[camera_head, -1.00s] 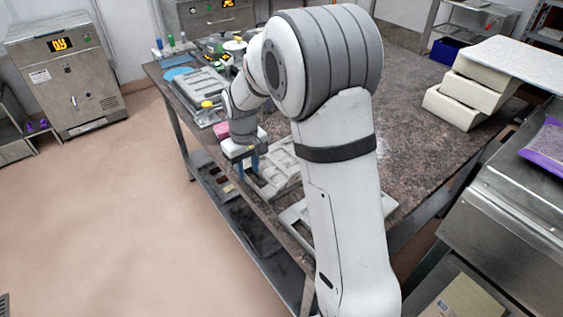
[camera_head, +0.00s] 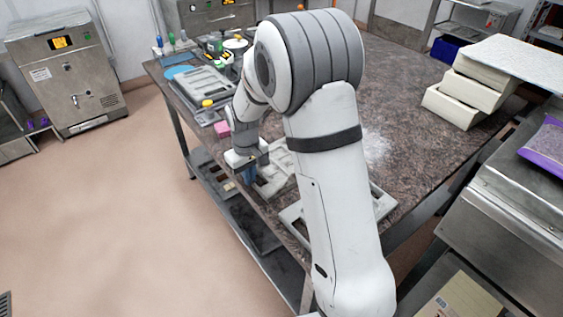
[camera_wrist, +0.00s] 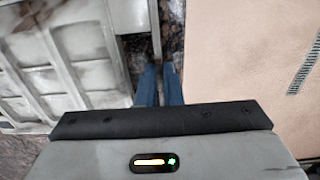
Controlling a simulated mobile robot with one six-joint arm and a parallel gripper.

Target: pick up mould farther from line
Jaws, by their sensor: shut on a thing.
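My gripper (camera_head: 248,176) is at the left edge of the table, at the near-left side of a pale grey mould (camera_head: 272,183). Its blue fingers point down and are shut on the mould's edge part. In the wrist view the fingers (camera_wrist: 160,86) sit close together around a narrow piece at the mould's side. The mould (camera_wrist: 68,70) fills the left of that view, with its recessed compartments showing. A second grey mould (camera_head: 382,203) lies nearer on the table, partly hidden behind my arm. I cannot tell whether the held mould is lifted.
The stone-topped table (camera_head: 400,130) has a white powdery patch. A pink block (camera_head: 222,129) and a grey tray (camera_head: 205,83) lie farther back. Open floor (camera_head: 100,210) lies left of the table.

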